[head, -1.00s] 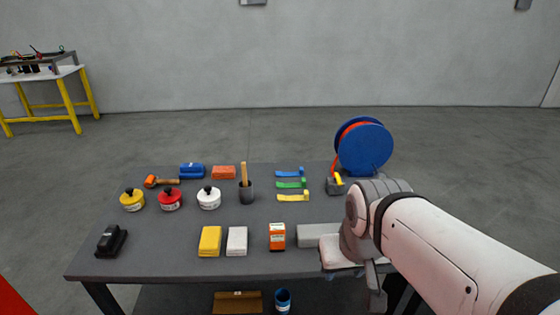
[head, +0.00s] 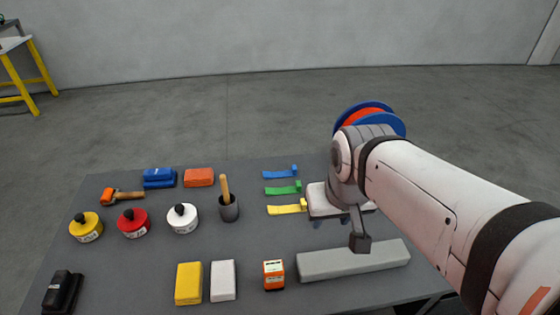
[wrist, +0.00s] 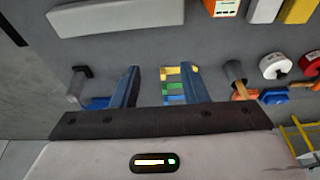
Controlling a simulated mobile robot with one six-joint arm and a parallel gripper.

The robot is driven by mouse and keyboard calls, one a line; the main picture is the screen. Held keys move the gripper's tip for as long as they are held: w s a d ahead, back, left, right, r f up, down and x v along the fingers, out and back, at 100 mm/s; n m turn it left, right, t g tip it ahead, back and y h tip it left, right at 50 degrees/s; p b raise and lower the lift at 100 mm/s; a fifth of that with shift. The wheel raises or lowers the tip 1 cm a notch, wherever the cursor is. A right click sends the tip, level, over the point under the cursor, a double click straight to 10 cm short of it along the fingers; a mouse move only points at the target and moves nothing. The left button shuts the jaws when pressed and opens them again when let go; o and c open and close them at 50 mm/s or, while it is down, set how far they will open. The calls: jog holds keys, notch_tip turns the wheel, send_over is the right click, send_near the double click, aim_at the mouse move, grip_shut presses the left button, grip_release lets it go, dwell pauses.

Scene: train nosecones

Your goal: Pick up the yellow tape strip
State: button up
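The yellow tape strip (head: 287,209) lies on the dark grey table, the nearest of three strips, with its raised end at the right. The green strip (head: 282,188) and blue strip (head: 280,173) lie behind it. My gripper (wrist: 159,70) is open and empty. In the wrist view the yellow strip (wrist: 170,73) shows between the two blue fingers, nearer the right one, with the green and blue strips below it.
A long grey block (head: 354,260) lies in front of my wrist. A blue and orange reel (head: 369,118) stands behind it, partly hidden. A grey cup with a wooden handle (head: 228,207) stands left of the strips. An orange box (head: 273,275) stands at the front.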

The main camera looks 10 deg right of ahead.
jog(key=t+b, duration=0.1)
jog(key=b, duration=0.6)
send_near(288, 206)
jog(key=d, duration=0.4)
jog(key=shift+d+p+x, duration=0.2)
jog(key=shift+p+x, duration=0.2)
jog(key=shift+x, duration=2.75)
jog(key=shift+s+f, duration=0.1)
jog(key=shift+s, duration=0.1)
jog(key=shift+c, duration=0.3)
grip_shut()
